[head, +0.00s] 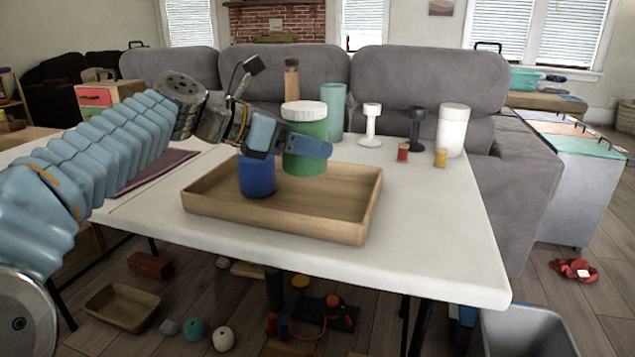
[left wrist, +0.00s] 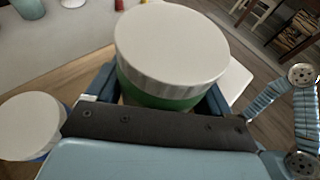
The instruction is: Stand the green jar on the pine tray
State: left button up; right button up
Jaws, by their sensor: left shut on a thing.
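The green jar (head: 304,158) has a white lid and is upright. My left gripper (head: 290,143) is shut around its side, and one finger crosses its front in the head view. In the left wrist view the jar's lid (left wrist: 172,45) fills the space between the fingers. The jar is over the pine tray (head: 300,222), toward its back; I cannot tell whether its base touches the tray floor. A blue jar (head: 257,178) stands in the tray to the left, its top hidden by my gripper. My right gripper does not show.
Behind the tray stand a teal cup (head: 334,108), a white candlestick (head: 371,125), a dark candlestick (head: 416,128), a white jar (head: 453,130) and two small spools. A purple mat (head: 155,170) lies left. The tray's right half and the white table's front right are clear.

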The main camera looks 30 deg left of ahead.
pick_arm(q)
jog(key=w+f+b, duration=0.1)
jog(key=w+f, duration=0.4)
jog(key=shift+w+a+f+b, duration=0.1)
jog(key=shift+w+f+b, duration=0.15)
jog(key=shift+f+b, duration=0.05)
jog(key=f, duration=0.1)
jog(key=f+b, duration=0.2)
jog(key=f, duration=0.1)
jog(key=shift+w, duration=0.35)
jog(key=o, duration=0.9)
jog(key=p+v, duration=0.2)
jog(key=v, duration=1)
jog(key=shift+s, duration=0.1)
